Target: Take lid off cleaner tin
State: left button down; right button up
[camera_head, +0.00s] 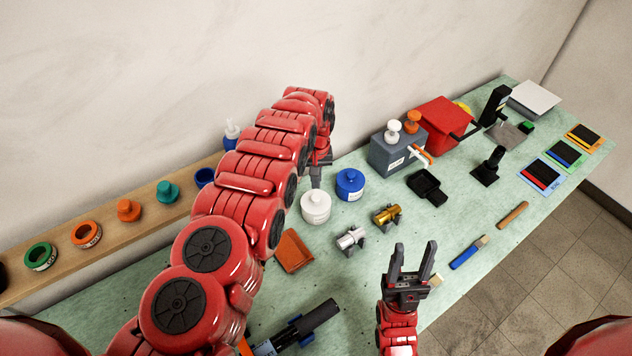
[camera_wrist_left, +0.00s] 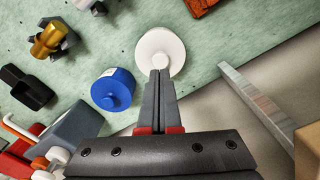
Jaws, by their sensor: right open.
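A white tin (camera_head: 315,208) with a knobbed lid stands on the green bench, and it also shows in the wrist view (camera_wrist_left: 143,44). A blue tin (camera_head: 350,186) with a knobbed lid stands just right of it, also in the wrist view (camera_wrist_left: 113,92). I cannot read which is the cleaner tin. My left gripper (camera_head: 317,183) is at the white tin's lid. Its fingers (camera_wrist_left: 160,72) look together, with the tips close to the lid knob, which shows beyond them; I see no clear grip. My right gripper (camera_head: 412,250) is open and empty above the bench's front part.
A silver fitting (camera_head: 351,238) and a gold fitting (camera_head: 386,215) stand in front of the tins. An orange tray (camera_head: 294,251) lies left of them. A grey box (camera_head: 397,157) with pump bottles stands to the right. A wooden shelf (camera_head: 105,240) runs along the wall.

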aim_at(349, 179)
jog(key=k+l, duration=0.85)
